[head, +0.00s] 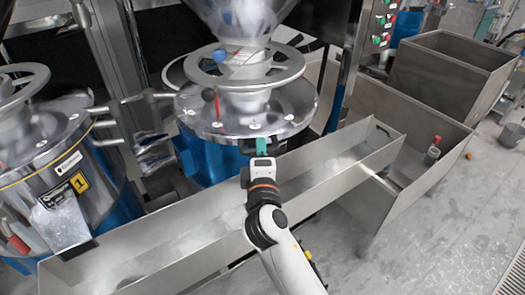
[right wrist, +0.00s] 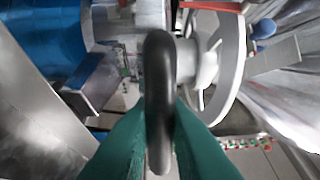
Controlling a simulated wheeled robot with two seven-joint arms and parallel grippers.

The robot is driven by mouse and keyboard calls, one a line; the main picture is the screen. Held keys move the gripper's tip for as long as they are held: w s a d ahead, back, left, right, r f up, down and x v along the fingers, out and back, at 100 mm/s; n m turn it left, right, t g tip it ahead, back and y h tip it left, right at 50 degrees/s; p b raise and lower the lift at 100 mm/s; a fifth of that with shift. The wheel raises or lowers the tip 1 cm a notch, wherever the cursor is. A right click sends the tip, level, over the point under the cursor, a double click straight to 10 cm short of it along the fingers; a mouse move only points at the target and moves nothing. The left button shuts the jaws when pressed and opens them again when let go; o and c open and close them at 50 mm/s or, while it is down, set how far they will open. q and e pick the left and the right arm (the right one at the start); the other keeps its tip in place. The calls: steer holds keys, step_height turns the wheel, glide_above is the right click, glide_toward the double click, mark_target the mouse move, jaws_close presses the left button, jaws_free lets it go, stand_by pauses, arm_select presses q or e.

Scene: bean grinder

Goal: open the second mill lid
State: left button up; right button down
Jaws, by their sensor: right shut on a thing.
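The second mill (head: 243,125) stands at the upper middle of the head view. It has a steel lid, a spoked grey handwheel (head: 245,66) above the lid and a blue body (head: 200,160). My right gripper (head: 258,149) reaches the front edge of this lid. In the right wrist view, its green fingers (right wrist: 160,150) are shut on a black rounded handle (right wrist: 158,95). The handle is mostly hidden behind the gripper in the head view. The lid appears to lie down on the body. My left gripper is not in view.
The first mill (head: 60,160), with a yellow number 1 label, stands at the left. A long steel trough (head: 340,165) runs below my right gripper. Steel bins (head: 440,75) stand at the right, one with a red-capped bottle (head: 433,150). Open floor (head: 430,240) lies at lower right.

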steer(key=c, duration=1.6)
jaws_free()
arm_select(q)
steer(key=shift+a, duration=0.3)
arm_select(e)
steer(key=shift+o, duration=0.7)
